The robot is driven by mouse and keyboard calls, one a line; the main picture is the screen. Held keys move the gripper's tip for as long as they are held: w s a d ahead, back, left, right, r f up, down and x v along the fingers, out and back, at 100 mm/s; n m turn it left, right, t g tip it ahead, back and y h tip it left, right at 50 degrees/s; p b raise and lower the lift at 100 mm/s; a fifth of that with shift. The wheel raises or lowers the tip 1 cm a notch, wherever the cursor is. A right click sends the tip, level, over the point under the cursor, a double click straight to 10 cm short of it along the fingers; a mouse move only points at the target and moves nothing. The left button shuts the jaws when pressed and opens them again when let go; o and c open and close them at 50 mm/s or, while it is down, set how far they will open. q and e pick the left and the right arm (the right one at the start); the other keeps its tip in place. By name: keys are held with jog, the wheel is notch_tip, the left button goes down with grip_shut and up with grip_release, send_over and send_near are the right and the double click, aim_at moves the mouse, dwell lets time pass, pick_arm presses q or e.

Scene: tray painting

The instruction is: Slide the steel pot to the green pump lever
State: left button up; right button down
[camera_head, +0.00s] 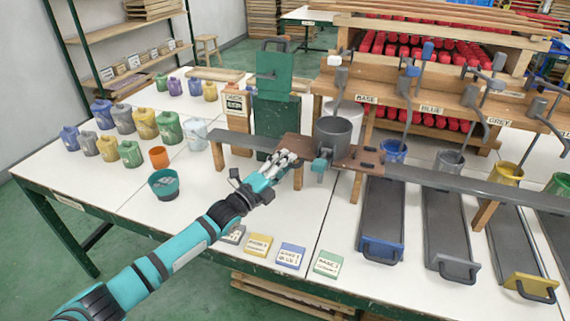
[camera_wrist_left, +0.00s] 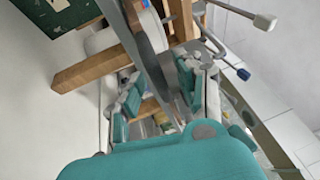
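The steel pot (camera_head: 333,133) is a dark grey open pot standing upright on a brown sliding carriage (camera_head: 369,157), which sits on a long grey rail (camera_head: 450,185). My left gripper (camera_head: 288,160) is at the left end of the carriage, its fingers apart; whether it touches the carriage is unclear. In the left wrist view its finger pads (camera_wrist_left: 158,98) stand apart, with a grey bar seen between them. A teal part (camera_head: 322,162) shows on the carriage front below the pot. Several levers hang over the rail to the right; I cannot tell which is green.
A blue bucket (camera_head: 393,151), a grey one (camera_head: 449,160) and a yellow one (camera_head: 506,173) stand behind the rail. Dark trays (camera_head: 381,215) lie in front. Coloured jugs (camera_head: 145,124) and a teal bowl (camera_head: 164,184) are at the left. Small labelled blocks line the front edge.

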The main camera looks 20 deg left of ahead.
pick_arm(q)
grip_shut()
dwell(0.6)
